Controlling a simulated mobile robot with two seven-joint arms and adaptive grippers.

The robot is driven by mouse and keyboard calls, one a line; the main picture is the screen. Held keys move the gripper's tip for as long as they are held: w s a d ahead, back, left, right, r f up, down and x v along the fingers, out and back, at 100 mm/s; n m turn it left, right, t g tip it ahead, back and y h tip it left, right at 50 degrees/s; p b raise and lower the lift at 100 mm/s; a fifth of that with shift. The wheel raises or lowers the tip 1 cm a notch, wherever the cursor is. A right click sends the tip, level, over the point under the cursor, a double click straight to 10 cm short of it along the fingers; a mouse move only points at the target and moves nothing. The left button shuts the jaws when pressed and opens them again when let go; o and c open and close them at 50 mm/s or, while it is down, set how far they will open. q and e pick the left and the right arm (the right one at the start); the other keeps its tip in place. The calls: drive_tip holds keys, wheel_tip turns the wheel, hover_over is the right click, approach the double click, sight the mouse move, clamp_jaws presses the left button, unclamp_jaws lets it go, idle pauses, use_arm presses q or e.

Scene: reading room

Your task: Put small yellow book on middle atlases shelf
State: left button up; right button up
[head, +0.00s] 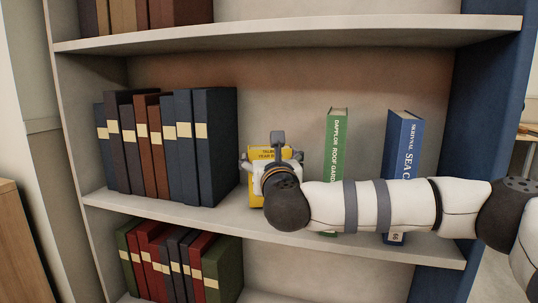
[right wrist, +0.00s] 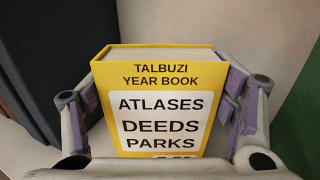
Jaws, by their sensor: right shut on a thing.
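The small yellow book (head: 256,198) stands upright on the middle shelf (head: 154,207), between the row of dark books and the green book. Its cover reads Talbuzi Year Book, Atlases, Deeds, Parks in the right wrist view (right wrist: 160,74). My right gripper (head: 270,162) is shut on the book, with a finger at each side of it. In the right wrist view the right gripper's fingers (right wrist: 160,102) touch or nearly touch both edges. The gripper and wrist hide much of the book in the head view. My left gripper is not in view.
Several dark and brown books (head: 165,150) stand to the left of the yellow book. A green book (head: 337,140) and a blue book (head: 402,148) stand to its right, partly behind my right arm. The upper shelf (head: 290,32) lies above. Red and green books (head: 222,272) stand below.

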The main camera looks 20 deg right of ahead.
drive_tip(key=shift+f, duration=0.4)
idle(0.3)
drive_tip(key=o, duration=1.5)
